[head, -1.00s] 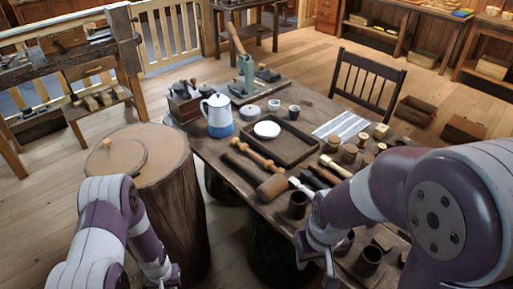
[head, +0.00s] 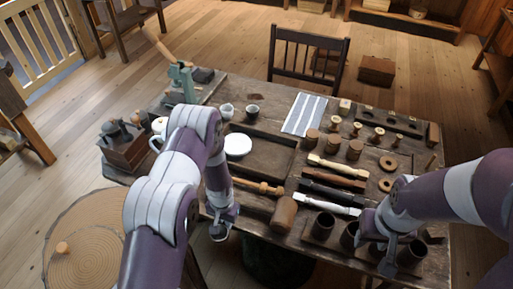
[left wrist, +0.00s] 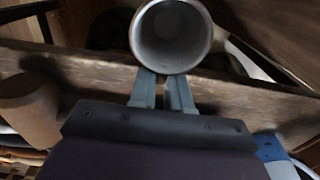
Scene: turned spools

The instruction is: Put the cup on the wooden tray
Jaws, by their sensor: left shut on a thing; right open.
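A grey cup (left wrist: 172,38) with a round, empty mouth is held in my left gripper (left wrist: 163,88). In the head view the cup (head: 220,233) shows small at the tip of my left gripper (head: 222,218), near the table's front edge and left of the mallet head. The wooden tray (head: 270,160) is dark and shallow and lies mid-table, beyond my left gripper. A white dish (head: 238,146) sits in its left part. My left arm hides some of the table left of the tray. My right gripper (head: 376,252) is open at the front right, by dark cylindrical cups.
A wooden mallet (head: 284,214) lies in front of the tray. Turned spools and handles (head: 337,167) crowd the table to the right. Dark cups (head: 322,226) stand at the front right. A small dark cup (head: 252,112) stands behind the tray. The tray's right part is bare.

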